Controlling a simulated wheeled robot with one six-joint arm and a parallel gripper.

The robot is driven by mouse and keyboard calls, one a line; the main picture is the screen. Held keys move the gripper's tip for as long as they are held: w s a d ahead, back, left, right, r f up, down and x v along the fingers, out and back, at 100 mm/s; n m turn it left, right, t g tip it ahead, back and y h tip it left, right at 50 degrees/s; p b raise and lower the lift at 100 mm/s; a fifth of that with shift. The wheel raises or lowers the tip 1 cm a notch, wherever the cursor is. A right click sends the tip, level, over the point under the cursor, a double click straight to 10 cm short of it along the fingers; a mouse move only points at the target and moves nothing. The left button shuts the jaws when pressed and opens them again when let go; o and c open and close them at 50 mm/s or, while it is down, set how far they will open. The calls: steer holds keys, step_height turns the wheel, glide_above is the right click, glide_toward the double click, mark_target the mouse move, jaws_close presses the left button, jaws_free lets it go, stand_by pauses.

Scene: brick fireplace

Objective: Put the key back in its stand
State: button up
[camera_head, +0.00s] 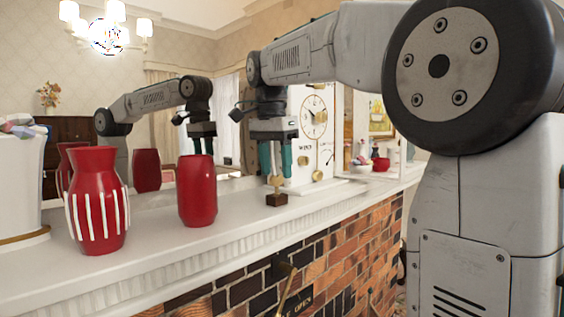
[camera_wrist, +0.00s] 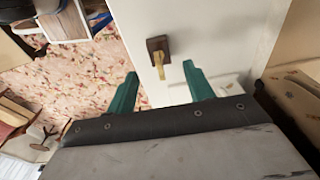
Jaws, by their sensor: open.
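A brass key (camera_head: 276,182) stands upright in a small dark brown wooden block, its stand (camera_head: 276,199), on the white mantel. My gripper (camera_head: 276,165) is just above, pointing down, with its teal fingers apart. In the wrist view, the key (camera_wrist: 160,67) shows from above with the square stand (camera_wrist: 153,45) at its far end. The open fingers (camera_wrist: 160,72) lie to either side of the key's upper end, with gaps between. The fingers hold nothing. How deep the key sits in the stand cannot be told.
On the mantel (camera_head: 150,258), a red striped vase (camera_head: 97,205) and a plain red vase (camera_head: 197,190) stand left of the stand. A white clock (camera_head: 313,120) stands behind it. A mirror backs the mantel. A brass handle (camera_head: 289,290) shows on the bricks below.

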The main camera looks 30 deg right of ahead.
steer(key=shift+r, duration=3.05)
steer(key=shift+s+d, duration=0.1)
